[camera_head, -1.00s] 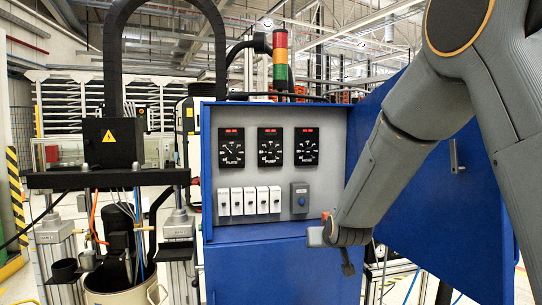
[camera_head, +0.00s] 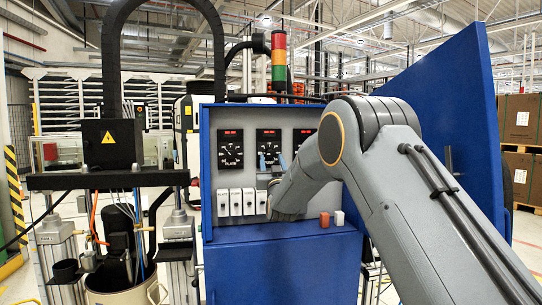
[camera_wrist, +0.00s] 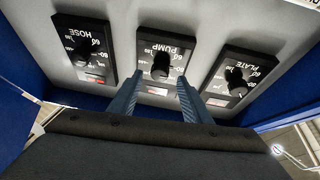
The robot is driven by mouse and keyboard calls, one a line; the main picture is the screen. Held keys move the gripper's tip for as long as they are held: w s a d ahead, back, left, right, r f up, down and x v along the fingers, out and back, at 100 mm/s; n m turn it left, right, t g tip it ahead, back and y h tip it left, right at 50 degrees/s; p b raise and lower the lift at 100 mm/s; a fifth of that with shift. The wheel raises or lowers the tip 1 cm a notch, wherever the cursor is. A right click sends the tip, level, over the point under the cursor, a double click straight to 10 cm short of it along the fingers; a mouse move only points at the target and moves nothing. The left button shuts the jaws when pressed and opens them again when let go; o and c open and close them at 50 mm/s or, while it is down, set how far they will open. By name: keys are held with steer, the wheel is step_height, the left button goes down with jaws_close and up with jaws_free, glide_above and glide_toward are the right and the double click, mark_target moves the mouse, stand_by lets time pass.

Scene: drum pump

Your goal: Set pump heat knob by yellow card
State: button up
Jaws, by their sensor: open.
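The pump dial (camera_head: 268,141) is the middle of three black dials on the grey panel of the blue cabinet. In the wrist view, which is upside down, its black knob (camera_wrist: 161,66) sits under the label PUMP. My gripper (camera_wrist: 160,80) is open, with one blue finger on each side in front of this knob. I cannot tell whether the fingers touch it. In the head view my gripper (camera_head: 272,162) shows just below the pump dial, partly behind my arm. The hose dial (camera_wrist: 84,48) and plate dial (camera_wrist: 239,77) flank it. I see no yellow card.
Several white switches (camera_head: 236,202) line the panel below the dials. The open blue door (camera_head: 460,110) stands on the right. Pump equipment with a drum (camera_head: 122,294) is at left.

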mark_target(271, 155)
steer(key=shift+p+x, duration=0.35)
steer(key=shift+x, duration=1.3)
steer(key=shift+c, duration=0.4)
steer(key=c, duration=0.9)
steer(key=shift+c, duration=0.2)
